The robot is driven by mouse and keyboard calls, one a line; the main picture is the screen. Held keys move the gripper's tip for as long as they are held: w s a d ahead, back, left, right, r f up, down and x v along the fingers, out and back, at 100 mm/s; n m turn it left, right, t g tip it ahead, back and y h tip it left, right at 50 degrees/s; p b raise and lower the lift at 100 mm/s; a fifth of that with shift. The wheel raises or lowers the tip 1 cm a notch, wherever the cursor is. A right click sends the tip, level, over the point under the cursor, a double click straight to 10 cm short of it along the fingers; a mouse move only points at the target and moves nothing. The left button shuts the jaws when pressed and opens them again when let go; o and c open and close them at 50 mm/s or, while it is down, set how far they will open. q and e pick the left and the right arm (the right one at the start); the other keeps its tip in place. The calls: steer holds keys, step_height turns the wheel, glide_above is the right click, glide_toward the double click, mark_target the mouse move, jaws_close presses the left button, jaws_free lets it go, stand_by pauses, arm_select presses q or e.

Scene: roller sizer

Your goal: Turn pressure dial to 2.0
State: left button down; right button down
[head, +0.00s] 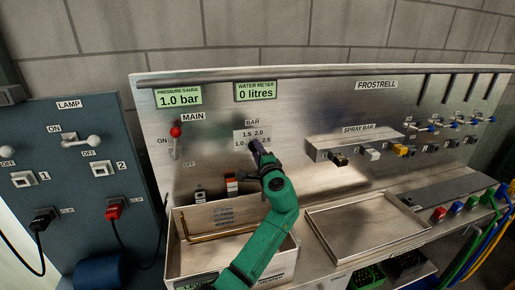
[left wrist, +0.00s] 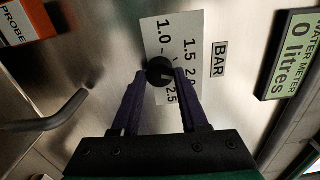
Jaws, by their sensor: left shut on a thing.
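The pressure dial is a round black knob (left wrist: 160,70) on a white scale plate (left wrist: 157,35) marked 1.0, 1.5, 2.0 and 2.5, beside a BAR label. My left gripper (left wrist: 161,80) is shut on the knob, with one purple finger on each side. In the head view my left gripper (head: 256,146) reaches up to the scale plate (head: 241,134) and hides the knob. The knob's pointer direction is hard to tell. The pressure gauge display (head: 178,97) reads 1.0 bar. My right gripper is not in view.
The water meter display (head: 256,91) reads 0 litres. A red-tipped MAIN lever (head: 176,132) is left of the dial. A spray bar (head: 365,148) with several switches is to the right. A metal box (head: 190,256) and a shallow tray (head: 365,223) lie below.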

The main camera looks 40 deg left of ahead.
arm_select(q)
steer(key=shift+a+r+m, duration=0.1)
steer(key=shift+r+m, duration=0.25)
steer(key=shift+m, duration=0.15)
steer(key=c, duration=0.6)
jaws_free()
steer(key=shift+o, duration=0.9)
steer(key=shift+a+f, duration=0.25)
steer(key=shift+f, duration=0.05)
steer(key=b+v, duration=0.5)
steer(key=v, duration=0.9)
steer(key=shift+d, duration=0.25)
